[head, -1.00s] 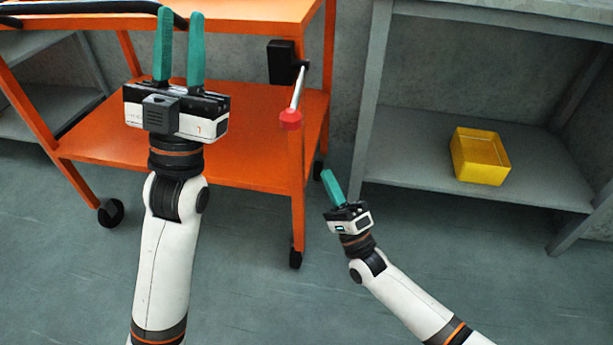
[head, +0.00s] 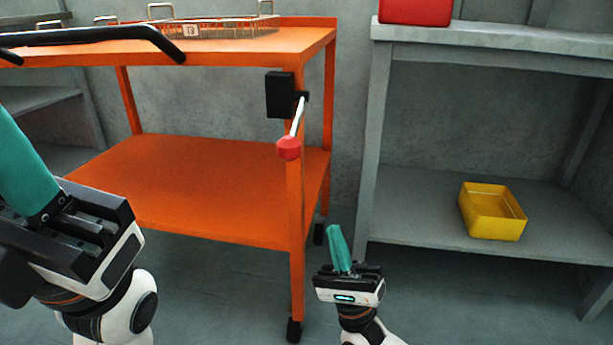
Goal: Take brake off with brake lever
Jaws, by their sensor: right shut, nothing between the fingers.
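The brake lever (head: 297,120) is a thin metal rod with a red knob (head: 289,148). It comes out of a black mount (head: 280,95) on the near right post of the orange cart (head: 200,185) and slants down toward me. My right gripper (head: 334,230) is below and right of the knob, clear of it. It is shut and empty, with its teal fingers pointing up. My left gripper (head: 18,165) is at the left edge, well away from the lever. One teal finger shows, partly cut off, so its opening is unclear.
A wire basket (head: 205,29) and a black handle bar (head: 100,36) are on the cart's top. A black caster (head: 294,330) is under its near right post. A grey shelf (head: 400,215) at right holds a yellow bin (head: 492,211) and a red box (head: 415,11).

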